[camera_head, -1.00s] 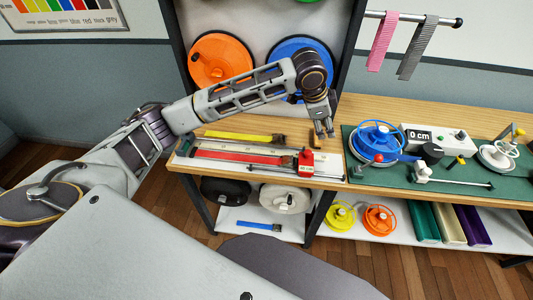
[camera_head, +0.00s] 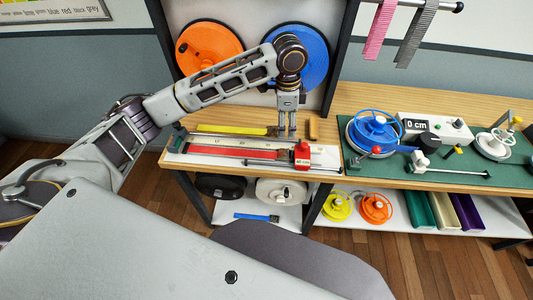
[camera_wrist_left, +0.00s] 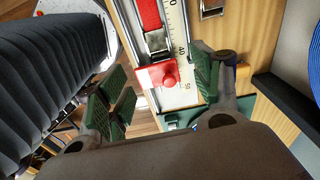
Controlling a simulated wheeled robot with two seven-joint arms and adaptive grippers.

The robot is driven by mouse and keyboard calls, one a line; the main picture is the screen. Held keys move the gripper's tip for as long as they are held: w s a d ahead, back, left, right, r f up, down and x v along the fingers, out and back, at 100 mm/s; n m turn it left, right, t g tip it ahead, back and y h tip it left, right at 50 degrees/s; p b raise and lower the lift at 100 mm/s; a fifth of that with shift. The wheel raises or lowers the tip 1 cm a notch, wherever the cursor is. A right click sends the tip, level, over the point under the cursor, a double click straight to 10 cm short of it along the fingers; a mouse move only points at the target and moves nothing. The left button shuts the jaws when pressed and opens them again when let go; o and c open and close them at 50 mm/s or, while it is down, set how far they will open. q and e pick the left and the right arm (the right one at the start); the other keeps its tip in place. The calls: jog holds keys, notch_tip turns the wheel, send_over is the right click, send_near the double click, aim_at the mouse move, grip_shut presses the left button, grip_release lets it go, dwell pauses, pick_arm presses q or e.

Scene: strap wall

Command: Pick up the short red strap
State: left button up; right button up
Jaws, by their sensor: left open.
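A red strap (camera_head: 245,154) lies flat along the measuring board on the wooden bench. A red block (camera_head: 302,154) stands at the board's right end. In the left wrist view the red strap (camera_wrist_left: 148,14) ends at a metal buckle (camera_wrist_left: 157,41), close to the red block (camera_wrist_left: 157,74). My left gripper (camera_head: 287,136) points down behind the strap's right end, just left of the red block. In the wrist view its green-padded fingers (camera_wrist_left: 162,92) are apart, with nothing held between them. My right gripper is out of view.
A yellow strap (camera_head: 225,129) lies behind the board. A small brown block (camera_head: 313,129) stands right of my gripper. A green mat (camera_head: 460,172) with a blue reel (camera_head: 374,131) is further right. A blue strap (camera_head: 252,217) lies on the lower shelf (camera_head: 232,211).

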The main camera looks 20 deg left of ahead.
pick_arm(q)
jog(key=shift+s+a, duration=0.3)
jog(key=shift+a, duration=0.2)
send_over(281, 152)
jog(key=shift+f, duration=4.3)
jog(key=shift+f, duration=2.65)
jog(key=c, duration=1.2)
